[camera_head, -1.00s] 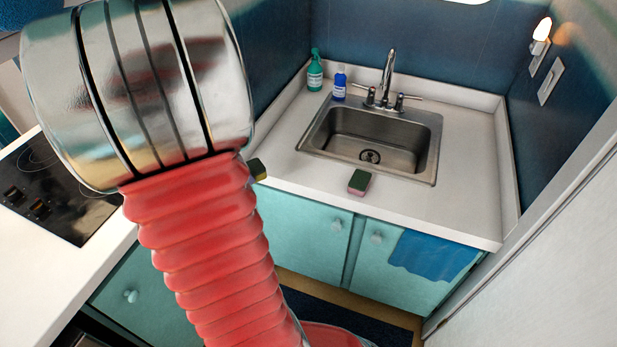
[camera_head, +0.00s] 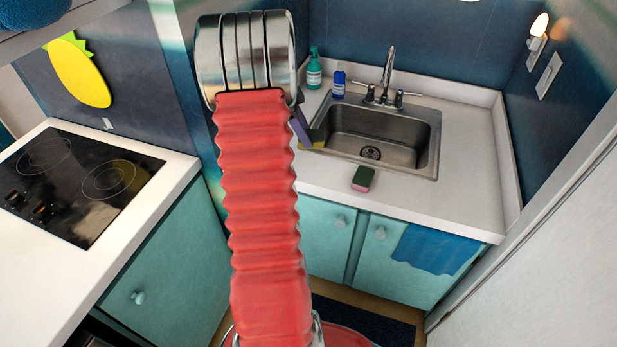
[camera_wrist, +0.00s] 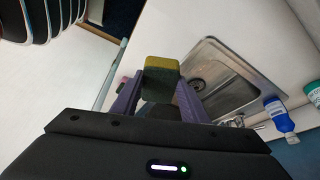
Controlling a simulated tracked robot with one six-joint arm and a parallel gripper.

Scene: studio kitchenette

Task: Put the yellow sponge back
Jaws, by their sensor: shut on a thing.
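My gripper (camera_wrist: 160,98) shows in the wrist view with its purple fingers shut on the yellow sponge (camera_wrist: 163,64), which has a dark green side. In the head view, my arm hides most of the gripper; one purple finger (camera_head: 301,130) and a yellow bit of the sponge (camera_head: 318,144) show at the left edge of the sink. They appear over the counter beside the sink (camera_head: 437,160); whether the sponge touches the counter I cannot tell. A second sponge, pink with a dark green top (camera_head: 362,179), lies on the counter in front of the sink.
A green bottle (camera_head: 314,72) and a blue bottle (camera_head: 339,82) stand behind the sink's left side, near the faucet (camera_head: 388,75). The counter (camera_head: 470,190) right of the sink is clear. A stove (camera_head: 75,185) is at the left. A blue towel (camera_head: 432,248) hangs on the cabinet.

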